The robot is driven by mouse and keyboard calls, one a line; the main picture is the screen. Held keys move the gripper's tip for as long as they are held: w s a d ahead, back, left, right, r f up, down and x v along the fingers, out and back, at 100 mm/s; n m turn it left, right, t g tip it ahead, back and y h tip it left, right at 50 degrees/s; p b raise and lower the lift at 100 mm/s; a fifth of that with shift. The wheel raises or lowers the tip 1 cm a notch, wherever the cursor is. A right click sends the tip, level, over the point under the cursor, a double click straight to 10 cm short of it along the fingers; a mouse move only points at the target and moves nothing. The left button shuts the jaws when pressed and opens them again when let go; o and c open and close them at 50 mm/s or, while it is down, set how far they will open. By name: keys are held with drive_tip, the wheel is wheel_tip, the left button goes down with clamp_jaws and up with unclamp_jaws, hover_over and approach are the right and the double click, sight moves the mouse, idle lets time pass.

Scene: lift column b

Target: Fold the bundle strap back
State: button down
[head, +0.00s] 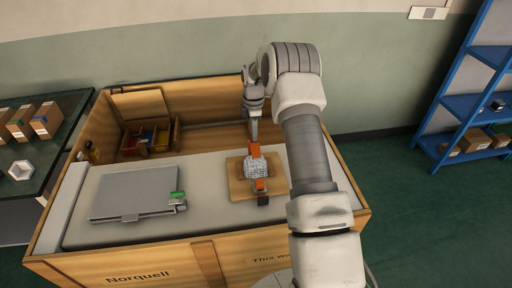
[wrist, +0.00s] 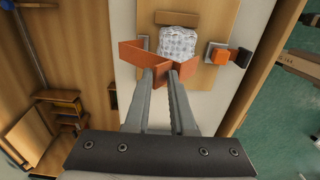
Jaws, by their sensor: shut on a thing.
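The bundle (head: 256,167) is a pale, patterned block on a brown board on the grey surface in the head view. It also shows in the wrist view (wrist: 178,42). The orange strap (head: 254,150) stands up at the bundle's far side. In the wrist view the strap (wrist: 146,56) is bent, running from the left to the bundle's near edge. My gripper (wrist: 160,72) is shut on the strap beside the bundle. An orange tab with a black end (wrist: 228,57) sits on a small metal plate to the right of the bundle.
The brown board (head: 237,188) lies on the grey top of a wooden crate (head: 140,268). A grey flat case (head: 135,192) with a green piece lies to the left. An open tray of coloured items stands at the back left. A blue shelf (head: 470,105) stands at the right.

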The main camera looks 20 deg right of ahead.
drive_tip(key=w, duration=0.2)
drive_tip(key=w+f, duration=0.1)
drive_tip(key=shift+d+b, duration=0.3)
drive_tip(key=shift+b, duration=0.05)
drive_tip(key=shift+w+d+f+b, duration=0.1)
drive_tip(key=shift+w+d+b, duration=0.1)
drive_tip(key=shift+w, duration=0.7)
drive_tip(key=shift+w+d+f+b, duration=0.1)
drive_tip(key=shift+w+d, duration=0.05)
drive_tip(key=shift+w, duration=0.85)
drive_tip(key=c, duration=1.2)
unclamp_jaws()
drive_tip(key=shift+c, duration=0.2)
wheel_tip(320, 180, up, 19)
drive_tip(key=p, duration=0.4)
drive_tip(key=shift+w+r, duration=0.2)
